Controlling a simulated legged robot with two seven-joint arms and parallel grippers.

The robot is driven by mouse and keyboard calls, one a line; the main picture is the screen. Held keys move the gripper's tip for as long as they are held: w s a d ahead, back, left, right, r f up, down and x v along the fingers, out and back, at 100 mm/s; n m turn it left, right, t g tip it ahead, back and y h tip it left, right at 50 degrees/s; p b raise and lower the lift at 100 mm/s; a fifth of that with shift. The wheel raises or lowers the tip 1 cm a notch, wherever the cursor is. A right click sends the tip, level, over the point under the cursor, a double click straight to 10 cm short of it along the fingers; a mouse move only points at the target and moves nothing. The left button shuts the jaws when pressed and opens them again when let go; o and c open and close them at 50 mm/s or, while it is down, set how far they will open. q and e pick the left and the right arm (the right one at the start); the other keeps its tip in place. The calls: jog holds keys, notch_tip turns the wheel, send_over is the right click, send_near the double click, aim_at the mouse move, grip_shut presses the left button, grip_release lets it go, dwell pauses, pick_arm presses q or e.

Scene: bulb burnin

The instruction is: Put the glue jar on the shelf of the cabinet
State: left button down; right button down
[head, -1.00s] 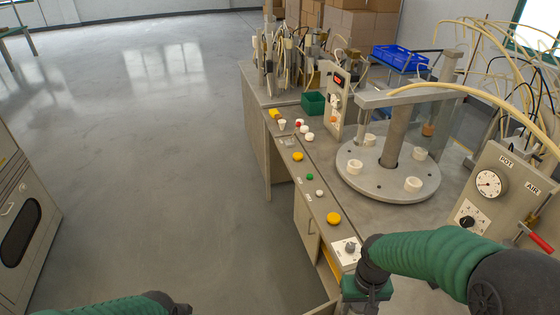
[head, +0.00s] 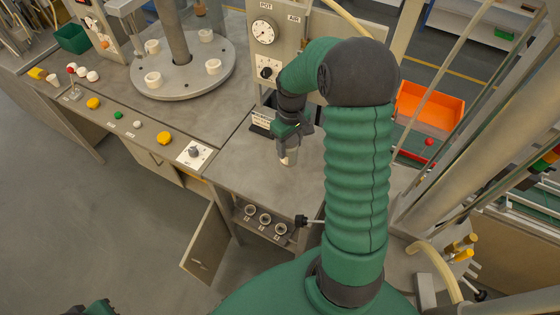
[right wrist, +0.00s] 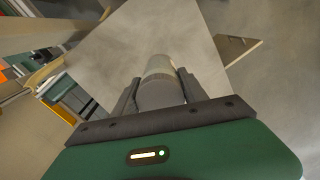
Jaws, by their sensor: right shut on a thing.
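The glue jar (head: 289,158), a small pale cylinder, is held in my right gripper (head: 288,149) above or at the grey bench top; I cannot tell whether it touches. In the right wrist view the jar (right wrist: 159,68) stands out between the two dark fingers of the gripper (right wrist: 160,88), which are closed on its sides. The cabinet under the bench has an open door (head: 206,247) swung out to the front left.
A control panel with a dial (head: 264,31) stands behind my right gripper. A round turntable (head: 183,82) with white cups is to the left. An orange bin (head: 430,108) is at right. Floor at left is clear.

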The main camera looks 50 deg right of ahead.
aim_at(287, 161)
jog(key=f, duration=0.8)
jog(key=shift+w+a+p, duration=0.1)
jog(key=shift+a+p, duration=0.2)
jog(key=shift+a, duration=0.05)
jog(key=shift+d+f, duration=0.2)
jog(key=c, duration=0.7)
grip_release()
jog(key=shift+c, duration=0.2)
jog(key=shift+o, duration=0.6)
jog(key=shift+a, duration=0.15)
jog(key=shift+r, duration=0.1)
